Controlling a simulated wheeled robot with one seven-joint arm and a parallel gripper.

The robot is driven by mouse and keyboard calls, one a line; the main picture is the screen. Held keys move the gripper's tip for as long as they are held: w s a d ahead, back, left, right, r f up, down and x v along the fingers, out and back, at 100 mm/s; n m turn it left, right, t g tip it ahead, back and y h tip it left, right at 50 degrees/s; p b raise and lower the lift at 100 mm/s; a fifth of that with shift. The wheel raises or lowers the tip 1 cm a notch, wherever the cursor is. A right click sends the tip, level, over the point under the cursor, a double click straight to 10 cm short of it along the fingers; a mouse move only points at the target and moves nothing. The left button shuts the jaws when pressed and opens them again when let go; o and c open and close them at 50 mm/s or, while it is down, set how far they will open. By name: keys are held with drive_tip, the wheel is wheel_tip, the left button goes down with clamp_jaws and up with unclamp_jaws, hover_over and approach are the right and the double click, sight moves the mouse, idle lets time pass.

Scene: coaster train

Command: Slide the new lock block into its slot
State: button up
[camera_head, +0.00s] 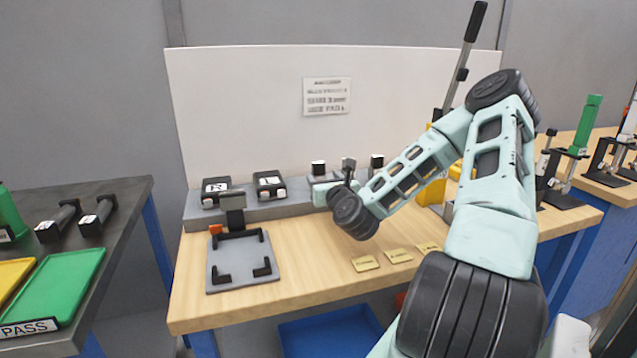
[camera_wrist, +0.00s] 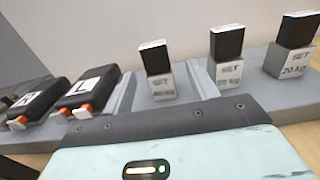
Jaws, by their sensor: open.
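Three upright black blocks with white tops stand in white holders marked SET along a grey rack: left (camera_wrist: 155,58), middle (camera_wrist: 227,44) and right (camera_wrist: 298,30). I cannot tell which block, if any, is the new lock block. Black boxes marked R (camera_head: 216,191) and L (camera_head: 269,185) sit at the rack's left; they also show in the wrist view, R (camera_wrist: 36,101) and L (camera_wrist: 93,92), with orange and white ends. My gripper (camera_head: 347,180) is open at the rack's front, near the SET blocks. Its fingertips are hidden in the wrist view, and no empty slot is clear.
A grey plate (camera_head: 228,281) with black corner brackets and an upright clamp lies on the wooden table (camera_head: 310,285). Brass-coloured tags (camera_head: 365,263) lie near the front edge. A white backboard (camera_head: 240,110) rises behind. A dark side table (camera_head: 128,205) stands left.

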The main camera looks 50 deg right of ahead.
sight(320, 174)
drive_tip(key=shift+p+x, duration=0.45)
drive_tip(key=shift+x, duration=2.75)
drive_tip(key=shift+a+f, duration=0.1)
drive_tip(key=c, duration=1.2)
